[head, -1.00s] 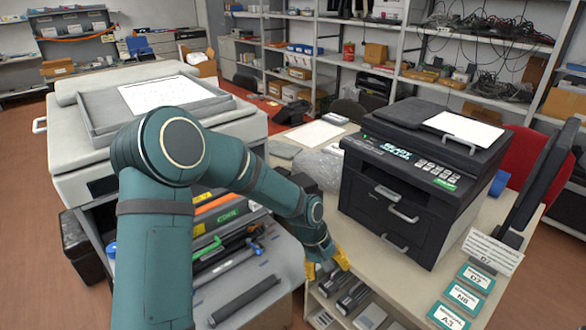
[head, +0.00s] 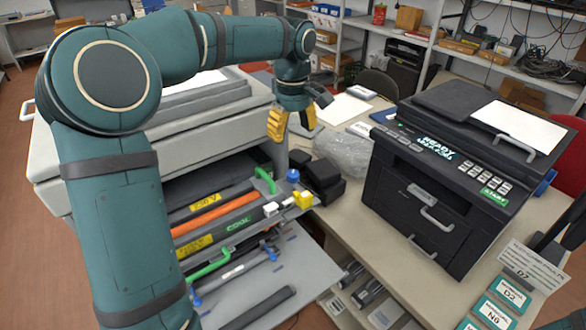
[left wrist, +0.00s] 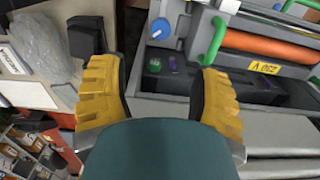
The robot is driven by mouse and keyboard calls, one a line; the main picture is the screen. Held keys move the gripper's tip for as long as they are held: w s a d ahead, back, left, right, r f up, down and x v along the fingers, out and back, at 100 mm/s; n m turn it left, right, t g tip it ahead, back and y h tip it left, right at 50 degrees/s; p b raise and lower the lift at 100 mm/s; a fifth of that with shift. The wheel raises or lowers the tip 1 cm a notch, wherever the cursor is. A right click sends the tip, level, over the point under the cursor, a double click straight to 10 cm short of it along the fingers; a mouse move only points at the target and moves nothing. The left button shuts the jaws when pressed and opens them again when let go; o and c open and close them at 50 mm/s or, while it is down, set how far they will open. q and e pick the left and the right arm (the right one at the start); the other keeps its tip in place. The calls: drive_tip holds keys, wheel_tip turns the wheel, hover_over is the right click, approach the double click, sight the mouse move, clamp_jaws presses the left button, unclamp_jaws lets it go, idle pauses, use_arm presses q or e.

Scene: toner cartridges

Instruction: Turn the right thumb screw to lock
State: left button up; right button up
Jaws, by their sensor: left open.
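The large copier (head: 75,175) has its front open. A blue thumb screw (head: 293,175) sits at the right end of its inner bay, beside a green handle (head: 265,180). In the left wrist view the blue thumb screw (left wrist: 160,28) is round with a pale mark on its face, beyond my fingertips and between their lines. My left gripper (head: 292,122) is open and empty, fingers pointing down, above and apart from the screw. Its two yellow fingers also show in the left wrist view (left wrist: 158,75). My right gripper is not in view.
An orange tube (head: 205,215) and a second green handle (head: 210,263) lie in the bay. A black box (head: 323,180) and a clear plastic bag (head: 343,153) are on the table right of the bay. A black printer (head: 430,190) stands farther right.

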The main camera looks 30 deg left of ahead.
sight(293, 173)
use_arm(q)
wheel_tip(293, 173, down, 13)
drive_tip(key=shift+s+d+r+b, duration=0.1)
drive_tip(key=shift+b, duration=0.55)
clamp_jaws()
